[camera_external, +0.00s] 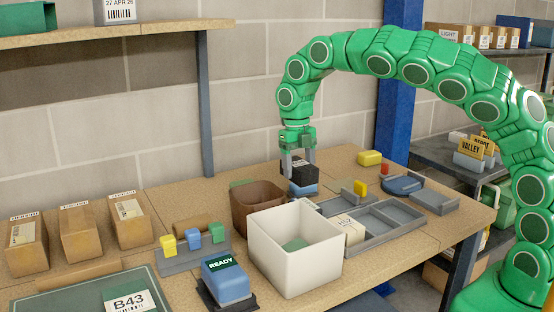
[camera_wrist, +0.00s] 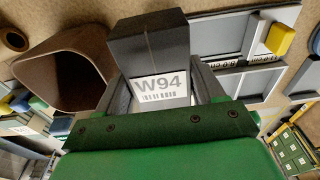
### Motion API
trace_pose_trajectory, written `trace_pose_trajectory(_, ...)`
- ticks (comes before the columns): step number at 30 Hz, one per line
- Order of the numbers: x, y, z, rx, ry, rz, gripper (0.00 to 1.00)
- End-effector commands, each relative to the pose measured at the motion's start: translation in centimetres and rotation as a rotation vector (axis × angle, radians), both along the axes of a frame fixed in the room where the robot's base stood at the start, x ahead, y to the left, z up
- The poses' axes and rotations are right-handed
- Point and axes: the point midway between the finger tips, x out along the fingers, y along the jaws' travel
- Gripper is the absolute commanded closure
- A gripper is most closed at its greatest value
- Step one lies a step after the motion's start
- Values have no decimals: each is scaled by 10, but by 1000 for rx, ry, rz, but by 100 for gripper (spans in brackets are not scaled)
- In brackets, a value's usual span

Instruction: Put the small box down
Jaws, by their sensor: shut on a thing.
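My gripper (camera_external: 298,163) points down over the table and is shut on a small dark box (camera_external: 305,174). In the wrist view the box (camera_wrist: 148,48) sits between my gripper's two grey fingers (camera_wrist: 163,88), with a white label reading W94 facing the camera. A blue block (camera_external: 305,189) shows directly below the box in the external view. I cannot tell whether the box touches it. The box's underside is hidden.
A brown bin (camera_external: 244,211) stands just left of the box, and a white bin (camera_external: 292,262) in front. A grey divided tray (camera_external: 391,234) lies to the right. A yellow block (camera_external: 369,158) and blue holder (camera_external: 400,185) are behind it. Cardboard boxes (camera_external: 79,234) line the left.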

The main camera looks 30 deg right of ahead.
Motion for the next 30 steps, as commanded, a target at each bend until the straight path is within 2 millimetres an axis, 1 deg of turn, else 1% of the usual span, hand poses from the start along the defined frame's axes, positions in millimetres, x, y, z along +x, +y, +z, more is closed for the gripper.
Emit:
trace_pose_trajectory(3, -13, -5, 6, -2, 2, -2, 71)
trace_pose_trajectory(9, -30, -13, 14, 0, 3, -2, 71)
trace_pose_trajectory(16, -42, -18, 20, 0, 2, 0, 71)
trace_pose_trajectory(24, -45, -22, 22, 0, 3, -20, 71)
trace_pose_trajectory(26, -42, -23, 22, 0, 3, -48, 71)
trace_pose_trajectory(30, -32, -31, 26, 4, 3, -182, 71)
